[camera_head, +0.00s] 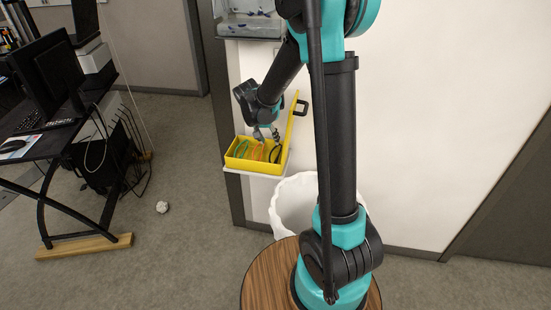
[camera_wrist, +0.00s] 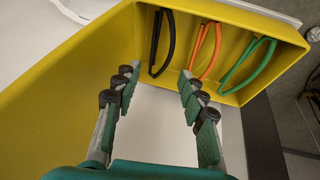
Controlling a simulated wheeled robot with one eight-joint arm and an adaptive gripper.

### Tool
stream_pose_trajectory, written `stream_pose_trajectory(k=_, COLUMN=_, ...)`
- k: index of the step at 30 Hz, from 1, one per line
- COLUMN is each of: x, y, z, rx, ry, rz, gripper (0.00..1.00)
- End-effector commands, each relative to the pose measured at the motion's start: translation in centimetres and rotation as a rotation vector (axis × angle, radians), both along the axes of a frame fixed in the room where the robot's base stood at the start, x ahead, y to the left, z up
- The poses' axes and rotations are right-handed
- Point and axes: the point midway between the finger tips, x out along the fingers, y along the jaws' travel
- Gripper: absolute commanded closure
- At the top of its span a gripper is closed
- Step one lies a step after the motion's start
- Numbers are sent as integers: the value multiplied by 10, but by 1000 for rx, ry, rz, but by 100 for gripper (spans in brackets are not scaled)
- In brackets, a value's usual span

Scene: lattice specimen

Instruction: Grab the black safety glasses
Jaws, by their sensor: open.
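The black safety glasses (camera_wrist: 161,42) hang in the yellow box, leftmost of three pairs in the wrist view. In the head view the black glasses (camera_head: 275,154) are at the right end of the box. My gripper (camera_wrist: 158,82) is open, its two fingers spread, with nothing between them. In the head view my gripper (camera_head: 266,134) is just above the box. In the wrist view the black glasses lie beyond the fingertips, nearer the left finger, and appear apart from it.
Orange glasses (camera_wrist: 207,48) and green glasses (camera_wrist: 250,64) sit beside the black pair. The yellow box (camera_head: 240,164) has a raised yellow lid (camera_head: 292,118) at its right, against the wall. A white bin (camera_head: 285,212) stands below. A desk (camera_head: 40,160) is at the left.

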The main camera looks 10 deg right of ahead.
Motion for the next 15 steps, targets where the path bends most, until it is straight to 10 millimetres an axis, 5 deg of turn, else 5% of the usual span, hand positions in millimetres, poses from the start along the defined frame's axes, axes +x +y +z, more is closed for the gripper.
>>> stream_pose_trajectory(k=6, x=10, y=-9, z=-30, rx=1, ry=1, rz=-1, gripper=59)
stream_pose_trajectory(k=15, x=14, y=-14, z=-48, rx=0, ry=0, rz=0, gripper=59)
